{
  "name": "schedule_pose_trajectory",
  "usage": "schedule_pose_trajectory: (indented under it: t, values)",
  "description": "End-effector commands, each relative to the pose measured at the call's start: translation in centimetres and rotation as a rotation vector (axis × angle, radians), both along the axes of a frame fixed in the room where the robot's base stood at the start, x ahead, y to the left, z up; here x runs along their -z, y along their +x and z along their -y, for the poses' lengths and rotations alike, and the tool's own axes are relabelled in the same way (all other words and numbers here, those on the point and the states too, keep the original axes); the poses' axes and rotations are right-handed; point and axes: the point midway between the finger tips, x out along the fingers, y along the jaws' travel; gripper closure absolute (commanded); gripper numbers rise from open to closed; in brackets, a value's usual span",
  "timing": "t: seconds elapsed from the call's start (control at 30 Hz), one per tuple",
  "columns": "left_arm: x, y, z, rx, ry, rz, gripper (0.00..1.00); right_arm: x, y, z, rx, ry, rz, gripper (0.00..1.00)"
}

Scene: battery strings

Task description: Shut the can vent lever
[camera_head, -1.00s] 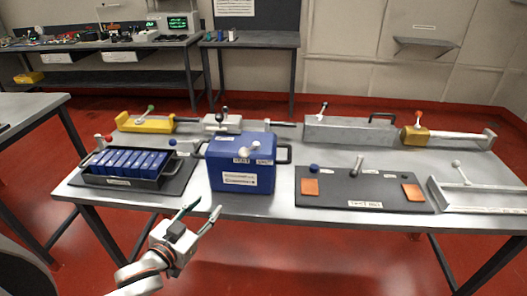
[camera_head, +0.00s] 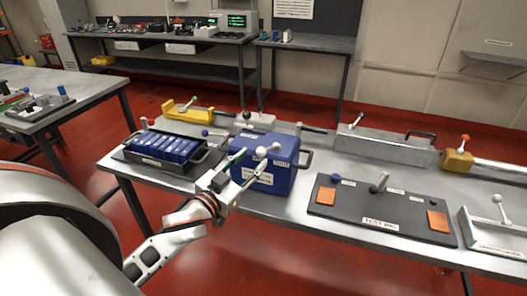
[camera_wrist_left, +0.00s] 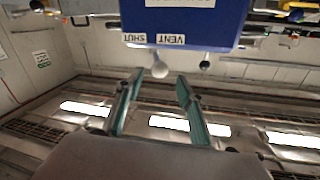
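The can is a blue box (camera_head: 268,180) with a dark side handle, standing on the table. Its lever has a white ball knob (camera_head: 261,151) at the top front. In the left wrist view, which is upside down, the can (camera_wrist_left: 185,15) carries VENT (camera_wrist_left: 170,39) and SHUT (camera_wrist_left: 134,38) labels. My right gripper is out of view.
A black tray of blue cells (camera_head: 165,149) sits left of the can. A dark test board (camera_head: 345,212) with orange pads lies to the right. A yellow fixture (camera_head: 190,110) and grey lever blocks (camera_head: 370,142) stand behind. The floor in front is clear.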

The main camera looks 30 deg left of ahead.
Motion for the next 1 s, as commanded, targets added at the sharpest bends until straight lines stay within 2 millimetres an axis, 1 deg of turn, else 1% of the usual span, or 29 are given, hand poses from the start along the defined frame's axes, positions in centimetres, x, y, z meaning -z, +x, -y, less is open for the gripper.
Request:
schedule_pose_trajectory:
  t: [0.03,0.1,0.33,0.5,0.77,0.87,0.9,0.93,1.0]
  values:
    - [-0.2,0.9,0.0,0.001,0.002,0.003,0.62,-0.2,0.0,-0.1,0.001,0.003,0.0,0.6]
    - [-0.2,2.0,-0.1,0.001,0.003,0.003,0.62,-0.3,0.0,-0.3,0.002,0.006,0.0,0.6]
    - [-0.1,4.8,-0.2,0.001,0.001,0.001,0.62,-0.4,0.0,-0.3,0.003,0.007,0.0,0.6]
    - [0.0,5.7,-0.2,0.001,0.001,0.0,0.62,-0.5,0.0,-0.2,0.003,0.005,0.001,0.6]
    - [0.0,5.8,-0.2,0.001,0.001,-0.001,0.62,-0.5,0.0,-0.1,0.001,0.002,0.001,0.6]
    - [0.0,5.8,-0.2,0.001,0.001,-0.001,0.85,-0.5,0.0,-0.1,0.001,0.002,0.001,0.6]
    - [0.0,5.8,-0.2,0.001,0.001,-0.001,0.96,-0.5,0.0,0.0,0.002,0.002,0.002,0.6]
    - [0.0,5.8,-0.2,0.001,0.001,-0.001,1.0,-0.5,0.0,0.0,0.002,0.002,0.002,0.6]
    - [0.0,5.8,-0.2,0.001,0.001,-0.001,1.0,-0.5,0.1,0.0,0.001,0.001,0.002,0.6]
